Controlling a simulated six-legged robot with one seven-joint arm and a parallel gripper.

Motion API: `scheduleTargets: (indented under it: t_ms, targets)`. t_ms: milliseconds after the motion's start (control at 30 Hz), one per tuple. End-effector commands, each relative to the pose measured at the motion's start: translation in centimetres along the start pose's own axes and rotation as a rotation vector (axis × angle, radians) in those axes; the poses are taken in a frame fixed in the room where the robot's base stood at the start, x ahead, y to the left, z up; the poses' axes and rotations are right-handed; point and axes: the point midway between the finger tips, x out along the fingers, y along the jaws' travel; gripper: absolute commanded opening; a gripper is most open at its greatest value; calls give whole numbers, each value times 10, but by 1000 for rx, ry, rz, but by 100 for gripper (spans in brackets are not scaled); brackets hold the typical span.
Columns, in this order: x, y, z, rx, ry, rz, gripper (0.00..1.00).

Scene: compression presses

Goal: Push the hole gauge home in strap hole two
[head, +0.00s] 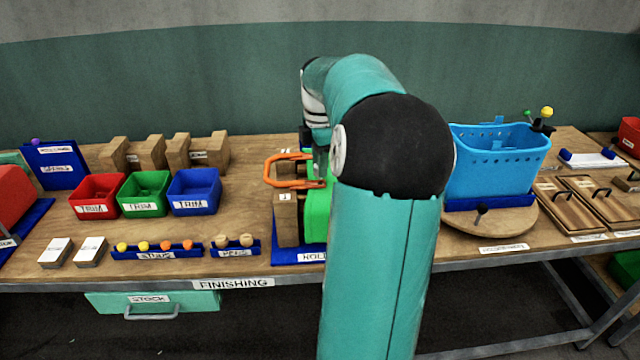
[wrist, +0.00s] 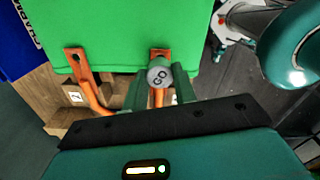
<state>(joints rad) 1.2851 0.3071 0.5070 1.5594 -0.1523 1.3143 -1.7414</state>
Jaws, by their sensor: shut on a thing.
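The hole gauge (wrist: 159,74) is a grey round piece marked "GO" in the wrist view. My gripper (wrist: 158,88) is shut on it, one green finger on each side. The gauge lies over the end of the right orange strap (wrist: 160,53), covering any hole there; how deep it sits cannot be told. The left strap end (wrist: 76,62) shows an open dark hole. Both strap ends lie against a green block (wrist: 115,30). In the head view the orange strap (head: 288,157) shows beside the green block (head: 316,215); my arm hides the gauge.
A wooden block labelled 2 (wrist: 72,97) stands beside the straps. A wooden block labelled 1 (head: 286,225) stands left of the green block. Red (head: 97,195), green (head: 144,194) and blue (head: 195,191) bins are further left. A blue basket (head: 492,160) stands right of my arm.

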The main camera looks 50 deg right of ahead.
Motion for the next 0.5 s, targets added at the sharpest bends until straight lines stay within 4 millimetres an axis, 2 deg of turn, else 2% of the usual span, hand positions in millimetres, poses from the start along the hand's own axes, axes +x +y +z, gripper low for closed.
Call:
scheduleTargets:
  t_ms: [267,500]
  targets:
    - [0,0,0,0,0,0,0]
    - [-10,0,0,0,0,1,0]
